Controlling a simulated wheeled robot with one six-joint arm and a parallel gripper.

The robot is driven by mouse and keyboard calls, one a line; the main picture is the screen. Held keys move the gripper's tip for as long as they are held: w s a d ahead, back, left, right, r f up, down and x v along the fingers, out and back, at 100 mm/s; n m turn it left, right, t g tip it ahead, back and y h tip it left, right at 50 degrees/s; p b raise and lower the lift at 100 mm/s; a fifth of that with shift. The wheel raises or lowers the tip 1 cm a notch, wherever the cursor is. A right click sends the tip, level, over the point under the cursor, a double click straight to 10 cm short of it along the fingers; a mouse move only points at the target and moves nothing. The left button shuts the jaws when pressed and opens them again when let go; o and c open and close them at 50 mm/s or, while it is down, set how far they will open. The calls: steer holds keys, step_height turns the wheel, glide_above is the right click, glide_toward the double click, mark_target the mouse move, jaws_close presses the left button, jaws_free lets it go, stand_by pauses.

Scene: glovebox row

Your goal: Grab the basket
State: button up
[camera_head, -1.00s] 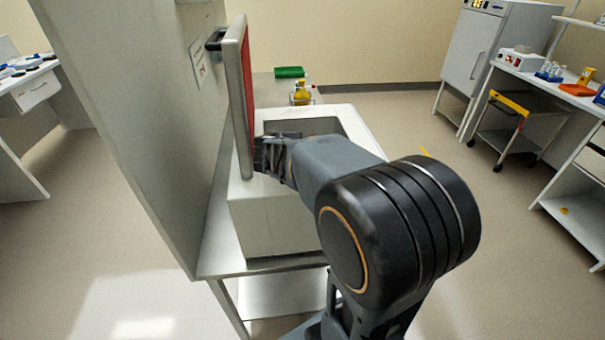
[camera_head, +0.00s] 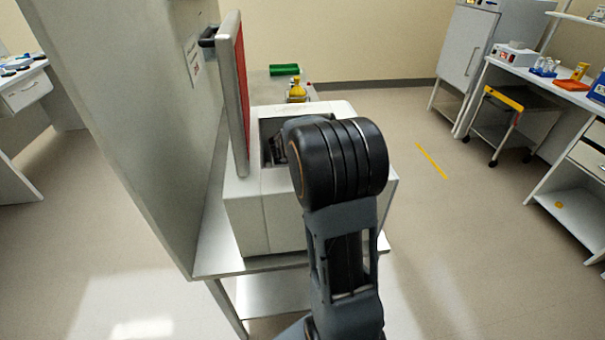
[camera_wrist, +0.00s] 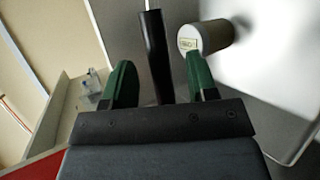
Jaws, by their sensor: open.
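I cannot clearly make out the basket. A white box-shaped unit (camera_head: 247,212) with an open top stands on a metal bench, and my arm reaches over its opening. My gripper (camera_wrist: 162,82) is open, with its two green fingers apart. A dark rod (camera_wrist: 155,45) shows between the fingers in the wrist view; I cannot tell whether it is part of the basket or whether the fingers touch it. A pale cylinder with a small label (camera_wrist: 207,37) shows by the right finger. In the head view my arm hides most of the opening and the gripper.
An upright panel with a red face (camera_head: 241,90) stands at the opening's left, beside a tall grey cabinet wall (camera_head: 130,110). A yellow bottle (camera_head: 297,90) and a green item (camera_head: 284,70) are behind the unit.

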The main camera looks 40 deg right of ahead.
steer(key=shift+x, duration=1.3)
jaws_close()
steer(key=shift+r, duration=0.1)
